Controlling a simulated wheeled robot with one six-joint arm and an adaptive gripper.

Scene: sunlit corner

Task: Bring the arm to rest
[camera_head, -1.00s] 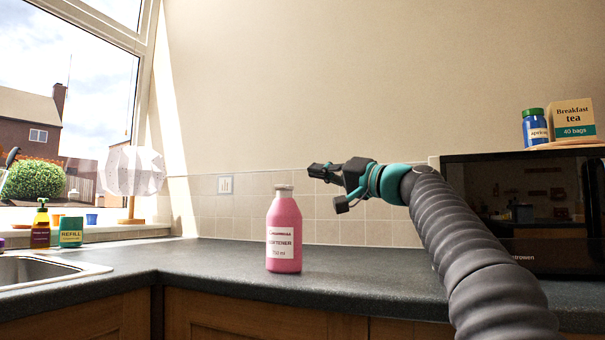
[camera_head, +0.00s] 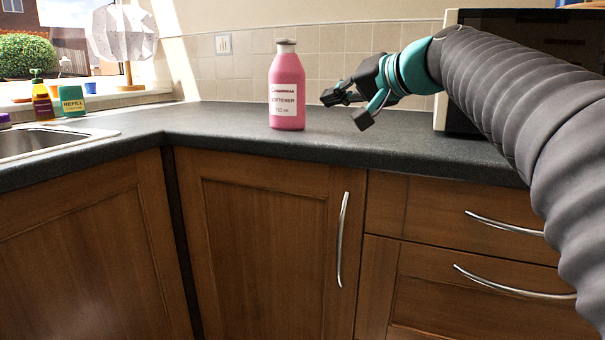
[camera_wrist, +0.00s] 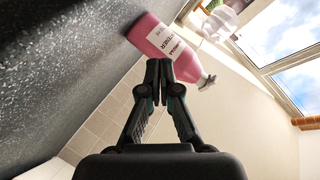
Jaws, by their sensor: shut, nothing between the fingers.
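My gripper (camera_head: 328,98) is shut and empty, held above the dark worktop to the right of a pink softener bottle (camera_head: 287,92). It points left toward the bottle, with a small gap between them in the head view. In the wrist view my gripper (camera_wrist: 159,66) has its fingertips together, and the pink bottle (camera_wrist: 160,45) shows just beyond them. The bottle stands upright on the worktop (camera_head: 230,124). My arm reaches in from the right side of the head view.
A microwave (camera_head: 457,112) stands behind my arm at the right. A sink (camera_head: 40,140), a soap dispenser (camera_head: 42,104), a green refill pack (camera_head: 72,101) and a white lamp (camera_head: 122,38) are at the left. Wooden cupboards and drawers (camera_head: 265,220) lie below the worktop.

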